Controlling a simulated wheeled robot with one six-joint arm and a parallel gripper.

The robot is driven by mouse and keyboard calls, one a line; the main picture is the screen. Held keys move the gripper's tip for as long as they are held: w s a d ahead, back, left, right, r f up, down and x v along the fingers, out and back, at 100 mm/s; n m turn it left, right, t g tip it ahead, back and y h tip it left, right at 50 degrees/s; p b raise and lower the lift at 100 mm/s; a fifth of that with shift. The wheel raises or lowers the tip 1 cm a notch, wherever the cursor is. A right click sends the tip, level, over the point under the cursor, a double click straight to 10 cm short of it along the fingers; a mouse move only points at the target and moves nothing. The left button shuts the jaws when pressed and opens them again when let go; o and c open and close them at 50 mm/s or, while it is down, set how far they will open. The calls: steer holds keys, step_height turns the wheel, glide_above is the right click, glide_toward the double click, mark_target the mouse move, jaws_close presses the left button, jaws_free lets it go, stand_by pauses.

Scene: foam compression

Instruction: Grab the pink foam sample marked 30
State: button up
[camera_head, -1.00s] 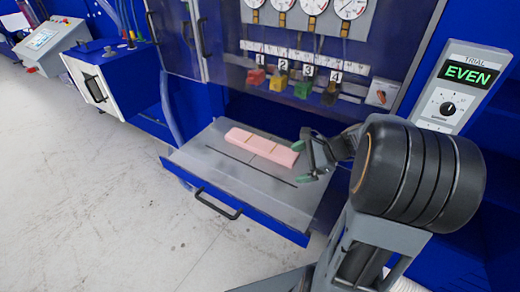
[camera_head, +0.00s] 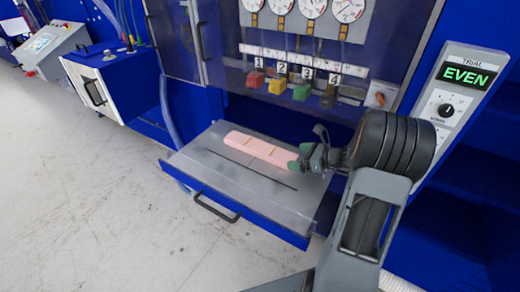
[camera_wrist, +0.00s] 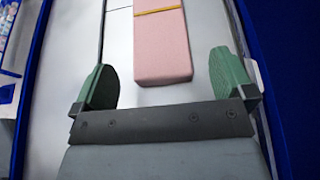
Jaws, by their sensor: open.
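Pink foam (camera_head: 258,149) lies flat on the grey top of the pulled-out drawer (camera_head: 225,173), in a row with thin yellowish lines across it. No number 30 can be read on it. In the wrist view the near block of pink foam (camera_wrist: 162,50) lies between the two green fingertips, with a yellow line across it further up. My gripper (camera_head: 305,157) is at the right end of the foam. In the wrist view my gripper (camera_wrist: 163,78) is open, with gaps on both sides of the foam. The foam's near end lies close to the gripper's palm bar.
Behind the drawer are a blue cabinet with gauges and numbered coloured valves (camera_head: 278,86). A panel reading EVEN (camera_head: 465,74) stands at the right. The drawer has a black handle (camera_head: 217,207) at its front. Open floor (camera_head: 100,200) lies to the left.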

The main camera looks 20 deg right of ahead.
mark_target(285, 156)
steer(key=shift+p+x, duration=0.45)
steer(key=shift+x, duration=2.15)
steer(key=shift+c, duration=0.3)
steer(key=c, duration=0.9)
